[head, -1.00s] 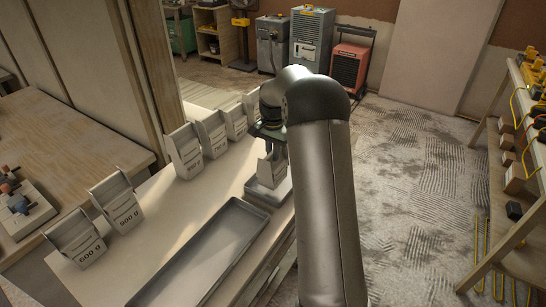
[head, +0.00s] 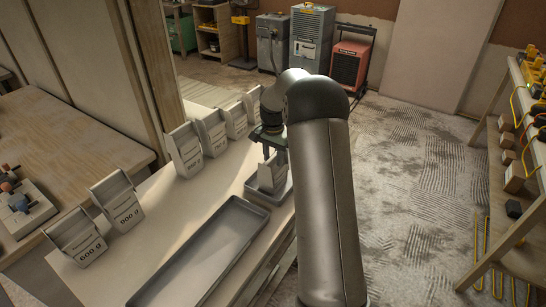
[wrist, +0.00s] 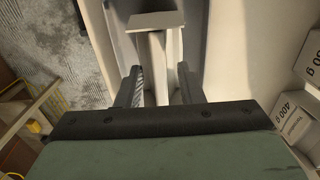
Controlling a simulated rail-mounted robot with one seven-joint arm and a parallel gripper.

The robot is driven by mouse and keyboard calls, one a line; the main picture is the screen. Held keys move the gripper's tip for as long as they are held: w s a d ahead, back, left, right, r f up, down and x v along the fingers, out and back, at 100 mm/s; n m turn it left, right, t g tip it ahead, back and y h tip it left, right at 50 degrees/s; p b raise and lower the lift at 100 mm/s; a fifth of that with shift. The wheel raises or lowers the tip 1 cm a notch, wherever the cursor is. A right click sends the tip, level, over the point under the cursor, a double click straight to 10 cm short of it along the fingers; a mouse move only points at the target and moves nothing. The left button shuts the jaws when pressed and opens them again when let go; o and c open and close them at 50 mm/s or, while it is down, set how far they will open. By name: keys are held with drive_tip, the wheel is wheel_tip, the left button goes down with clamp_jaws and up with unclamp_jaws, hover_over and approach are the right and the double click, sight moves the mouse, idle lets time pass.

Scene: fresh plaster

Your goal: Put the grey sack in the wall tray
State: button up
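A pale grey sack (head: 266,178) stands in a small grey tray (head: 280,196) at the right edge of the bench. It also shows beneath my gripper in the wrist view (wrist: 155,20). My gripper (head: 269,155) is above the sack in the head view. In the wrist view my gripper (wrist: 160,88) has its fingers apart, with visible gaps on both sides of the sack's pale upright part. A long, empty grey tray (head: 165,296) lies nearer on the same bench. I cannot tell from looks which tray is the wall tray.

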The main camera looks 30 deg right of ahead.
wheel_tip(320, 180, up, 12)
drive_tip(key=s+a+r+n, duration=0.2)
drive_tip(key=s+a+n, duration=0.1)
drive_tip(key=s+a, duration=0.35)
drive_tip(key=s+a+f+n, duration=0.2)
drive_tip(key=s+a+n, duration=0.1)
drive_tip(key=s, duration=0.6)
drive_tip(key=s+a+f+n, duration=0.2)
drive_tip(key=s+a, duration=0.3)
drive_tip(key=s, duration=0.5)
drive_tip(key=s+a+f+n, duration=0.2)
drive_tip(key=s+a+n, duration=0.1)
drive_tip(key=s, duration=0.7)
drive_tip(key=shift+a+f+n+b, duration=0.25)
drive_tip(key=shift+a+n+b, duration=0.1)
drive_tip(key=shift+a+n, duration=0.1)
